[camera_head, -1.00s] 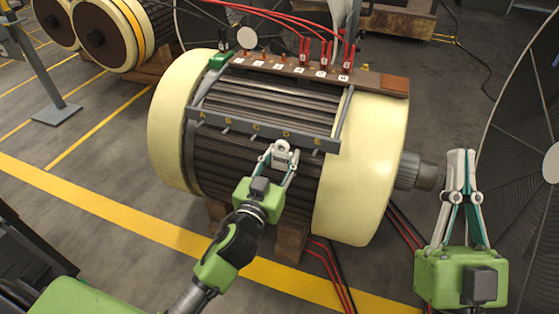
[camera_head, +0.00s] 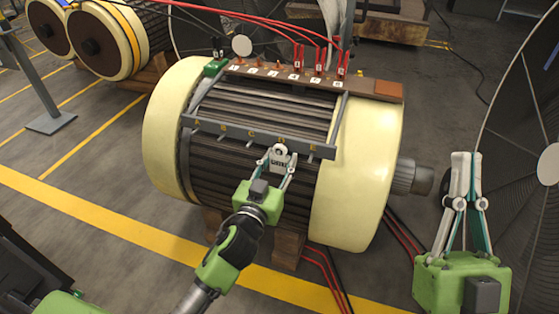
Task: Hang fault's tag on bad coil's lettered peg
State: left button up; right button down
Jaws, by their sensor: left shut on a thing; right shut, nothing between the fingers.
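A pale tag (camera_head: 281,161) with dark printing too small to read is in my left gripper (camera_head: 280,164). The gripper is shut on it, in front of the rotor's peg rail. The grey rail (camera_head: 235,131) carries a row of letters with a short peg under each. The tag's rounded top with its hole is at the peg under the letter D, second from the right. I cannot tell whether the peg is through the hole. My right gripper (camera_head: 466,168) is shut and empty, off to the right of the rotor.
The rotor (camera_head: 362,165) has cream end rings and rests on wooden blocks (camera_head: 288,250). A terminal board (camera_head: 270,77) on top carries red clips (camera_head: 319,64) with red cables. A dark fan-like disc (camera_head: 525,130) stands behind my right gripper. Floor is open at left.

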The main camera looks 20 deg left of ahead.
pick_arm(q)
jog(key=shift+f, duration=0.25)
pick_arm(e)
jog(key=shift+s+d+r, duration=0.1)
jog(key=shift+s+r, duration=0.1)
dwell(0.6)
pick_arm(q)
jog(key=o, duration=0.9)
jog(key=shift+s, duration=0.15)
jog(key=shift+s, duration=1.25)
jog(key=shift+s+a, duration=0.1)
jog(key=shift+s, duration=1.15)
jog(key=s, duration=0.4)
jog(key=shift+s+a, duration=0.1)
jog(key=shift+s, duration=0.25)
pick_arm(e)
jog(key=shift+w+f, duration=0.35)
jog(key=shift+w, duration=0.05)
